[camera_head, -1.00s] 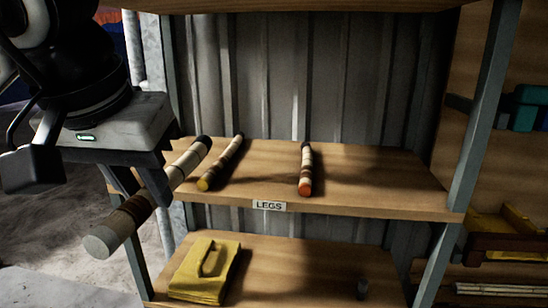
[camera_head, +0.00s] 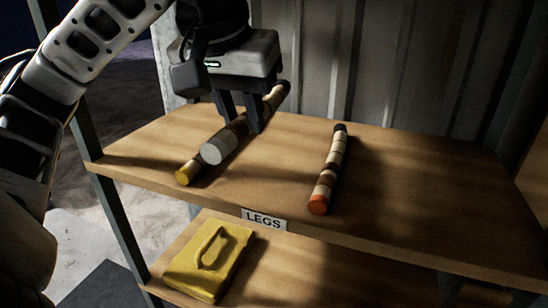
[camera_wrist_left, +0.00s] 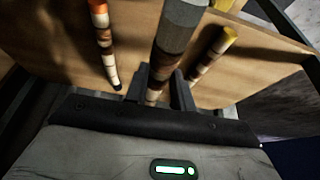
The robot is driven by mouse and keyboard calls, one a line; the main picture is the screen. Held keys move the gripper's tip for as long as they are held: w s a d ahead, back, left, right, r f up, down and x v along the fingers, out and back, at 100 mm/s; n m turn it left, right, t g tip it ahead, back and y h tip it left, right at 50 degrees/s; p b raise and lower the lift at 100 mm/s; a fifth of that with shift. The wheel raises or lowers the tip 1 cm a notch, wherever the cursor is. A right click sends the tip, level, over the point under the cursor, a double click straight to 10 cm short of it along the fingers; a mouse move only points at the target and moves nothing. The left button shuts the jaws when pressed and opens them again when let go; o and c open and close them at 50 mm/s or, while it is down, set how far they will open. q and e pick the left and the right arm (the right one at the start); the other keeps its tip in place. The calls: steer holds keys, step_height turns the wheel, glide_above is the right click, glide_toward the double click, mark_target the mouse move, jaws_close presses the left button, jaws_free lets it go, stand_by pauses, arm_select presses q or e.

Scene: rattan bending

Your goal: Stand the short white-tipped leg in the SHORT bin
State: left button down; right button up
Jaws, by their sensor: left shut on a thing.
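My left gripper (camera_head: 240,122) is shut on the white-tipped leg (camera_head: 215,151), which has brown and cream bands. In the head view it is over the LEGS shelf (camera_head: 440,190), overlapping the yellow-tipped leg (camera_head: 187,174); I cannot tell whether it touches it or the shelf. In the left wrist view the held leg (camera_wrist_left: 176,32) runs between the fingers (camera_wrist_left: 166,88), its pale tip pointing away. The yellow-tipped leg (camera_wrist_left: 212,52) is to its right there, the orange-tipped leg (camera_wrist_left: 104,42) to its left. My right gripper and the SHORT bin are not in view.
The orange-tipped leg also lies on the shelf in the head view (camera_head: 328,170), with bare board around it. A LEGS label (camera_head: 264,219) is on the front edge. A folded yellow cloth-like thing (camera_head: 209,262) lies on the lower shelf. A corrugated wall (camera_head: 400,70) stands behind.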

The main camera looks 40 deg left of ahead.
arm_select(q)
glide_toward(273, 168)
steer(key=shift+w+a+f+b, duration=0.3)
steer(key=shift+w+f+b, duration=0.05)
steer(key=shift+w+f, duration=0.5)
steer(key=x, duration=0.3)
steer(key=shift+s+f, duration=0.2)
steer(key=shift+f, duration=0.1)
steer(key=shift+d+f, duration=0.1)
steer(key=shift+f, duration=0.2)
steer(key=shift+f, duration=0.1)
steer(key=c, duration=1.2)
jaws_free()
steer(key=shift+o, duration=0.2)
